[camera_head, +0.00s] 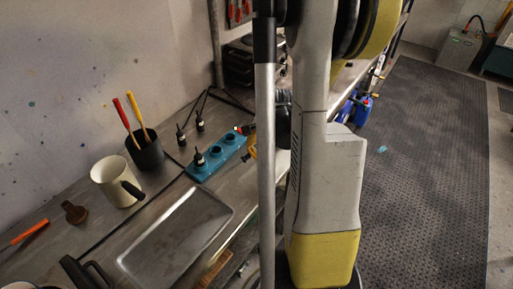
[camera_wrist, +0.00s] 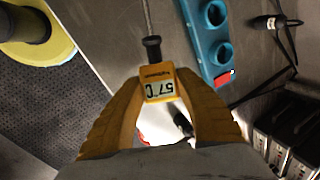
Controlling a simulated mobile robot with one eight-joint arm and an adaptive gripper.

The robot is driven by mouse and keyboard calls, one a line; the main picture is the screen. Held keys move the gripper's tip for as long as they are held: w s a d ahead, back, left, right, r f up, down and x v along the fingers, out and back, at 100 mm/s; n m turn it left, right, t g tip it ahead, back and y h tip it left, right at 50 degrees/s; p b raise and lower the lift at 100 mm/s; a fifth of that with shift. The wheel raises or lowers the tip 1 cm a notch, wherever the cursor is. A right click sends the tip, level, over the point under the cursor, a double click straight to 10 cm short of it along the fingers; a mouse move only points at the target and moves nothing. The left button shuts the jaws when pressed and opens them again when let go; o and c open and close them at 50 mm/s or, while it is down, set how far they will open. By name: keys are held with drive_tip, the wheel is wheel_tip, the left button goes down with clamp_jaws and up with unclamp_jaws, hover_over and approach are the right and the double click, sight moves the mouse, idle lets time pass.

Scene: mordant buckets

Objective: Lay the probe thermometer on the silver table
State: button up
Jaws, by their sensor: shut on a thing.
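The probe thermometer (camera_wrist: 159,87) has a yellow body, a display reading 57 °C upside down, a black collar and a thin metal probe pointing to the top of the wrist view. My gripper (camera_wrist: 160,80) is shut on its body, one yellow finger on each side. In the head view my gripper (camera_head: 252,146) shows only partly, beside the blue rack, behind my own arm and a grey pole. The thermometer cannot be made out there. The silver-grey metal table (camera_head: 165,193) runs along the wall. I cannot tell how high the thermometer is above it.
A blue rack with holes (camera_head: 216,158) and small dark bottles (camera_head: 200,121) stand near my gripper. A metal tray (camera_head: 178,235), white mug (camera_head: 113,181) and dark cup with two handles (camera_head: 146,153) stand further left. Bare metal shows between the tray and the rack.

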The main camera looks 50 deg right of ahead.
drive_tip(key=shift+f+b, duration=2.6)
drive_tip(key=shift+f, duration=0.65)
drive_tip(key=o, duration=1.2)
drive_tip(key=v, duration=1.2)
drive_tip(key=shift+r, duration=0.1)
drive_tip(key=shift+a, duration=0.1)
